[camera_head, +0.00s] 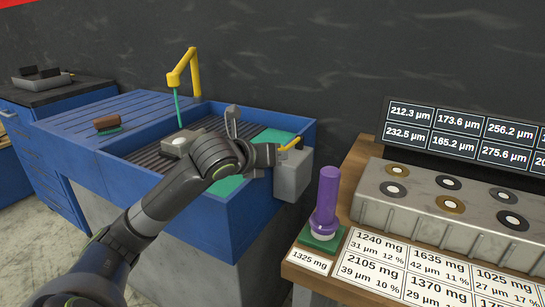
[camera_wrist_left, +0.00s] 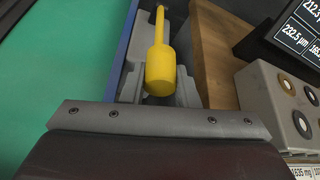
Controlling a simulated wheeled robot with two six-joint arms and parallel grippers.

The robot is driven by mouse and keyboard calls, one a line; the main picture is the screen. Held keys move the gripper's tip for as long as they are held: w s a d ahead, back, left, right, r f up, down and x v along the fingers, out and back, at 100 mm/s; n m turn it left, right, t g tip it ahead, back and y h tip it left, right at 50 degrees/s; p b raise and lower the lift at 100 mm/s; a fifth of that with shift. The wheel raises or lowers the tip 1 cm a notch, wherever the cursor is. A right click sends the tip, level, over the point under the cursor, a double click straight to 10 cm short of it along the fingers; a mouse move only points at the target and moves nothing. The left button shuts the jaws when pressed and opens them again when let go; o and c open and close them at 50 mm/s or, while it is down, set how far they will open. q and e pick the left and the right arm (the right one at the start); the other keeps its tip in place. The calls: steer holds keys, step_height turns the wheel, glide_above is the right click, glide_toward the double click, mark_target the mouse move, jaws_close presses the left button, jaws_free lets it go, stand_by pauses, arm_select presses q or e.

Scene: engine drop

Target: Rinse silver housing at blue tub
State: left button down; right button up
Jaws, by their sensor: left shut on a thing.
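The blue tub (camera_head: 213,240) stands left of the wooden bench, with a dark ribbed grate inside it. A silver-grey housing (camera_head: 180,143) sits on the grate, partly hidden by my left arm. A yellow spout (camera_head: 183,72) rises behind it, and a thin teal column (camera_head: 178,108) reaches down toward the housing. My left gripper (camera_head: 277,150) is at the tub's right side, shut on a yellow handle (camera_head: 290,143) at a grey box (camera_head: 293,175). The yellow handle (camera_wrist_left: 160,68) is upright in the left wrist view. My right gripper is not in view.
A brown brush (camera_head: 107,122) lies on the blue ribbed drainboard at left. A purple tool (camera_head: 326,200) stands on a green pad at the wooden bench's near corner. A grey block (camera_head: 450,210) with ringed holes and several number cards occupy the bench.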

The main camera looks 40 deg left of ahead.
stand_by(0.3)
arm_select(q)
steer(key=c, duration=1.1)
jaws_free()
steer(key=shift+s+r, duration=0.15)
steer(key=shift+s, duration=0.05)
arm_select(e)
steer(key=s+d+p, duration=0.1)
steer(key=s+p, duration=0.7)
steer(key=p, duration=0.2)
arm_select(q)
steer(key=p+v, duration=1.1)
steer(key=v, duration=0.6)
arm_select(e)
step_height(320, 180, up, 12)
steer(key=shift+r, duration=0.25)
